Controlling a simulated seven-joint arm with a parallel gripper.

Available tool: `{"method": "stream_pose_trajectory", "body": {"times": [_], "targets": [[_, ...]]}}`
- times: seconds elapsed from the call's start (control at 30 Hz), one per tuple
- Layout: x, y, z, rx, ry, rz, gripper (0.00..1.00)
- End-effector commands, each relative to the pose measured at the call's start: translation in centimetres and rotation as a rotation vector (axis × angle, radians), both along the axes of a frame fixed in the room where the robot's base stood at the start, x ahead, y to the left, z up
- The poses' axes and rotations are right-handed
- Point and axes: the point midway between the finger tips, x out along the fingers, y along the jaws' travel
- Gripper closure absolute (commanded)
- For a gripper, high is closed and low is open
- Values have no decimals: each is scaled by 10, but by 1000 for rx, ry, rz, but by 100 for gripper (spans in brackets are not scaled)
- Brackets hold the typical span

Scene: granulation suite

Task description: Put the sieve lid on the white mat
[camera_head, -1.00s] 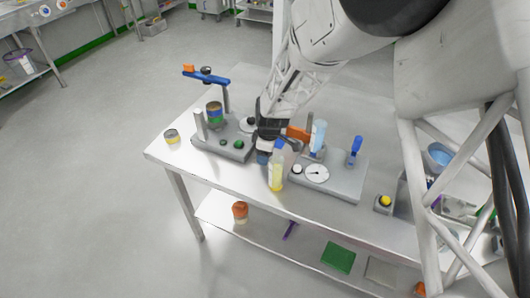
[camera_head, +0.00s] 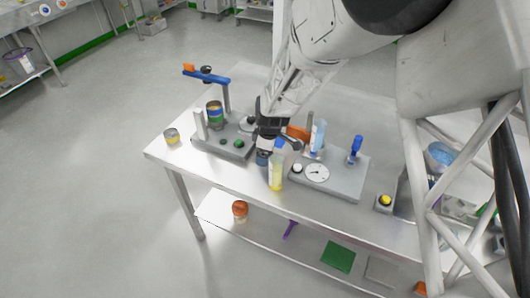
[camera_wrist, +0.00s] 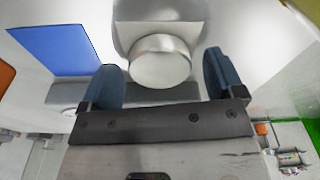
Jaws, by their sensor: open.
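My gripper (camera_head: 270,146) is over the middle of the steel table, among the bench devices. In the wrist view its two dark blue fingers (camera_wrist: 162,82) are apart. A round, silvery, smooth-topped piece (camera_wrist: 160,62) shows between and beyond them, in front of a grey plate. I cannot tell whether it is the sieve lid, or whether the fingers touch it. No white mat can be made out for certain. A pale grey square (camera_head: 382,271) lies on the lower shelf beside a green square (camera_head: 338,257).
A yellow bottle (camera_head: 276,175) stands just in front of my gripper. A grey base with a dial (camera_head: 317,173) is to the right, and a device with a blue arm (camera_head: 207,77) to the left. A small tin (camera_head: 171,136) stands near the left edge.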

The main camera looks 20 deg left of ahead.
Motion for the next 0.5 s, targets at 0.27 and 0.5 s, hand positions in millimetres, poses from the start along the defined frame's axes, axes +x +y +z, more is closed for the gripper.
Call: {"method": "stream_pose_trajectory", "body": {"times": [0.27,0.5], "targets": [[1,-4,31,1,-1,-1,12],[2,-8,70,3,-3,0,12]]}}
